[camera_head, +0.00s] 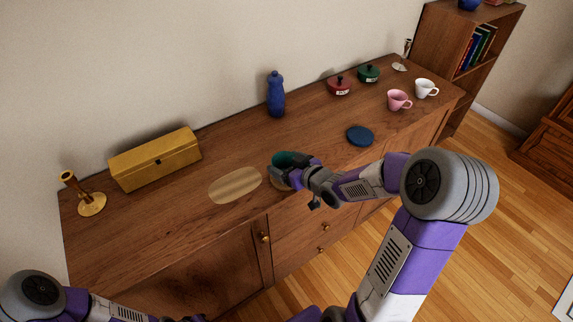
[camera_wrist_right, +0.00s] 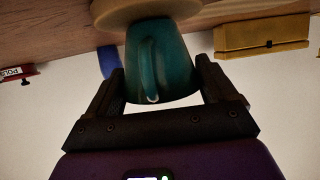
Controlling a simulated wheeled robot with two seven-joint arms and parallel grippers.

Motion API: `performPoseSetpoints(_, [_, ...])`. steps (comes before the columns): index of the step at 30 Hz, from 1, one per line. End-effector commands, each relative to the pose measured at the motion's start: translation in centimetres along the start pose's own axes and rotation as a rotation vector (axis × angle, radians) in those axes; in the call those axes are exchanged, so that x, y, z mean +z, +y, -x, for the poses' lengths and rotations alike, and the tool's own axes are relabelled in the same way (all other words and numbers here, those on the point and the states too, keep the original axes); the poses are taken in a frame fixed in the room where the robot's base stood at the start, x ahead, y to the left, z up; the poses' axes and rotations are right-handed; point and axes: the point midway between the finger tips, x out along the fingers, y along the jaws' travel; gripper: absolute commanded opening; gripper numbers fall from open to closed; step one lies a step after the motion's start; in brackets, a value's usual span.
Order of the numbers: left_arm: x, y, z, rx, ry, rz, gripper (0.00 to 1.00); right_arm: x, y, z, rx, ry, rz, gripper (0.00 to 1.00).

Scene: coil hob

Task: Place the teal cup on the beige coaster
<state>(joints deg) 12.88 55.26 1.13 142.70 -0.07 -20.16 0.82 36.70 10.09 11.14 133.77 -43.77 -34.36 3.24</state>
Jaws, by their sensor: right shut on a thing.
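The teal cup (camera_head: 290,157) is at the front middle of the sideboard in the head view, mostly hidden by my right gripper (camera_head: 281,174). In the right wrist view the cup (camera_wrist_right: 160,62) sits between the two fingers of this gripper (camera_wrist_right: 160,92), its handle facing the camera. The gripper is shut on it. A round beige coaster (camera_wrist_right: 118,12) shows right at the cup's base in the wrist view. My left gripper is out of view.
A blue bottle (camera_head: 276,95), yellow box (camera_head: 155,159), candlestick (camera_head: 88,202), red pot (camera_head: 340,86), green pot (camera_head: 368,74), pink cup (camera_head: 397,100) and white cup (camera_head: 425,88) stand around.

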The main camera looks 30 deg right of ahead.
Motion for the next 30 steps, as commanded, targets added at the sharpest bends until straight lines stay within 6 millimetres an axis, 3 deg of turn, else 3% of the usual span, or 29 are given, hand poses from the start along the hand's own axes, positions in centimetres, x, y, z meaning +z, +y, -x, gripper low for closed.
performPoseSetpoints(4, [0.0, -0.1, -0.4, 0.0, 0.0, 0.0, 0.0, 0.4, 0.0, -0.2, 0.0, 0.001, 0.0, 0.5])
performPoseSetpoints(5, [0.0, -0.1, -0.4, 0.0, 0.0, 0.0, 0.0, 0.5, 0.0, -0.2, 0.0, 0.0, 0.0, 0.86])
performPoseSetpoints(8, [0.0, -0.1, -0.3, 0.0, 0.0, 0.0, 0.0, 0.3, 0.0, -0.1, 0.0, -0.001, 0.0, 1.0])
performPoseSetpoints(18, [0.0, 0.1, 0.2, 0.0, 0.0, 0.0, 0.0, -0.2, 0.0, 0.1, 0.0, -0.001, 0.0, 1.0])
performPoseSetpoints(23, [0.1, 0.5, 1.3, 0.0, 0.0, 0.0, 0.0, -0.3, 0.1, 3.2, 0.004, -0.002, 0.0, 1.0])
performPoseSetpoints(30, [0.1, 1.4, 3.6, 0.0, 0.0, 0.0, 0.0, -0.4, 0.1, 9.2, 0.005, -0.001, -0.001, 1.0])
